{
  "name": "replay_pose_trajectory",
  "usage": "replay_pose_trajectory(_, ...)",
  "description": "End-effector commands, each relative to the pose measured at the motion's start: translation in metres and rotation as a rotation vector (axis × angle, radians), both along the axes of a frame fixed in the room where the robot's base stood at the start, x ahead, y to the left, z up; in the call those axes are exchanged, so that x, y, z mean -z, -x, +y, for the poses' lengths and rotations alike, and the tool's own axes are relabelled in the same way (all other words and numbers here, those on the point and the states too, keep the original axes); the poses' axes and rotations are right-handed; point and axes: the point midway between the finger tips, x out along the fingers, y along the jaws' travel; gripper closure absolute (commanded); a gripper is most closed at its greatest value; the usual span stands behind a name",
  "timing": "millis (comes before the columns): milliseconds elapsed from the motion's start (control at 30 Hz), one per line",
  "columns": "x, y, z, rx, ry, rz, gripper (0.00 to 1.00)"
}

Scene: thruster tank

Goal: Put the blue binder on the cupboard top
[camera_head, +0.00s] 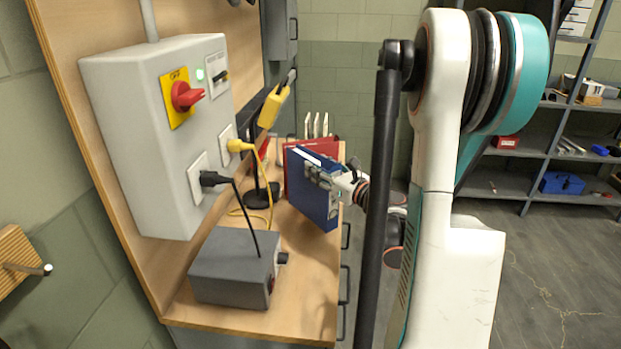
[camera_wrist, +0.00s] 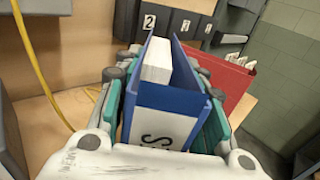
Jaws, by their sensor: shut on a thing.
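The blue binder (camera_head: 308,186) stands upright at the right side of the wooden worktop (camera_head: 205,312). In the wrist view the blue binder (camera_wrist: 168,97) sits between the fingers, with white pages at its top and a white spine label. My gripper (camera_head: 335,182) is shut on it from the right; in the wrist view my gripper (camera_wrist: 167,110) has a teal finger on each side of the binder. I cannot tell whether the binder's bottom touches the worktop. No cupboard top can be clearly made out apart from this worktop, which has handles along its front.
A red binder (camera_head: 318,148) stands just behind the blue one, also in the wrist view (camera_wrist: 222,80). Numbered dark boxes (camera_wrist: 180,25) stand beyond. A grey box (camera_head: 235,265) with a black cable sits nearer. A switch box (camera_head: 140,130) hangs on the back panel. A yellow cable (camera_wrist: 38,65) lies left.

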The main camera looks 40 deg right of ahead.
Motion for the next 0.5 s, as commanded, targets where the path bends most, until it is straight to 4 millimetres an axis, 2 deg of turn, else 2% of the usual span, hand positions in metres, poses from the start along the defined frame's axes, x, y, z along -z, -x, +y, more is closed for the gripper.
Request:
replay_pose_trajectory(100,0.001,-0.017,0.0,-0.002,-0.001,-0.001,1.0)
replay_pose_trajectory(333,0.0,-0.03,-0.001,0.0,-0.001,-0.001,1.0)
replay_pose_trajectory(433,0.0,-0.042,-0.001,-0.002,-0.001,-0.001,1.0)
replay_pose_trajectory(500,0.016,-0.04,-0.002,0.0,0.0,0.0,1.0)
